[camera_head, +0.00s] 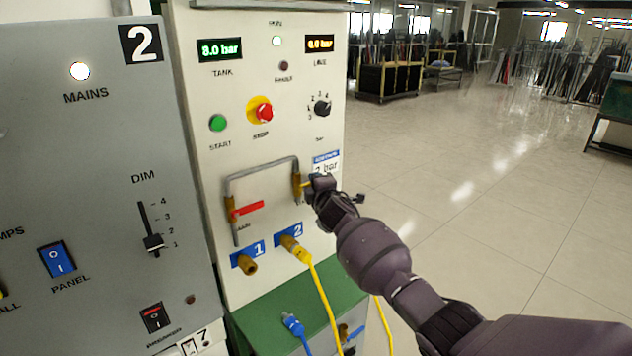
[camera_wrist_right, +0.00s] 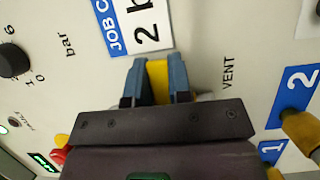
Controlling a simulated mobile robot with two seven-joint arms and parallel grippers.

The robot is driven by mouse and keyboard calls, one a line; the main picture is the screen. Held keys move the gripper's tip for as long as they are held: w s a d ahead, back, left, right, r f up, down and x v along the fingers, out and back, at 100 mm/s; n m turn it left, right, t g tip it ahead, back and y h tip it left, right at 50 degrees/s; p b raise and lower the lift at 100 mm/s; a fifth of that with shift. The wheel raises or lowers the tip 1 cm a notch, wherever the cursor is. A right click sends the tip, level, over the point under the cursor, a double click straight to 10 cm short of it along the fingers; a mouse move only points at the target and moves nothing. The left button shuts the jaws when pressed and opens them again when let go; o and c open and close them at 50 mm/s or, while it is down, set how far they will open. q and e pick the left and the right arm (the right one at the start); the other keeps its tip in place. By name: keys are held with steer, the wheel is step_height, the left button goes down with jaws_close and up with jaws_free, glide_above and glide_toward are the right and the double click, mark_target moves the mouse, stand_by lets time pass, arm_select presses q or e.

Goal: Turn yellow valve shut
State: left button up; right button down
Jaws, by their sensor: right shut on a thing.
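The yellow valve handle (camera_wrist_right: 157,82) sits between the blue fingertips of my right gripper (camera_wrist_right: 154,82) in the right wrist view, beside the word VENT. The gripper is shut on it. In the head view my right gripper (camera_head: 312,186) reaches the right leg of the pipe on the cream panel (camera_head: 330,105). It covers most of the handle there, so the handle's angle is hard to tell. My left gripper is not in view.
A red valve handle (camera_head: 247,210) is on the pipe's left leg. Below are brass port 1 (camera_head: 248,265) and port 2 with a yellow hose (camera_head: 318,285). A red stop button (camera_head: 264,113) and black knob (camera_head: 322,108) are above. Open floor lies right.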

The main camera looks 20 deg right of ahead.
steer(key=c, duration=1)
jaws_free()
steer(key=shift+c, duration=0.2)
steer(key=shift+s, duration=0.15)
steer(key=s, duration=1)
steer(key=shift+s+a+p, duration=0.25)
steer(key=shift+s+p, duration=0.05)
steer(key=shift+p, duration=0.1)
steer(key=shift+m, duration=0.3)
steer(key=s+f+m+g, duration=0.2)
steer(key=s+f+m, duration=0.3)
steer(key=s, duration=0.8)
steer(key=s+f+m+g, duration=0.2)
steer(key=s+f+m, duration=0.3)
steer(key=s+f, duration=0.7)
steer(key=s+f+m+g, duration=0.2)
steer(key=s+f+m, duration=0.3)
steer(key=s+f, duration=0.4)
steer(key=s, duration=0.5)
steer(key=shift+d+m+y, duration=0.35)
steer(key=shift+m+y, duration=0.05)
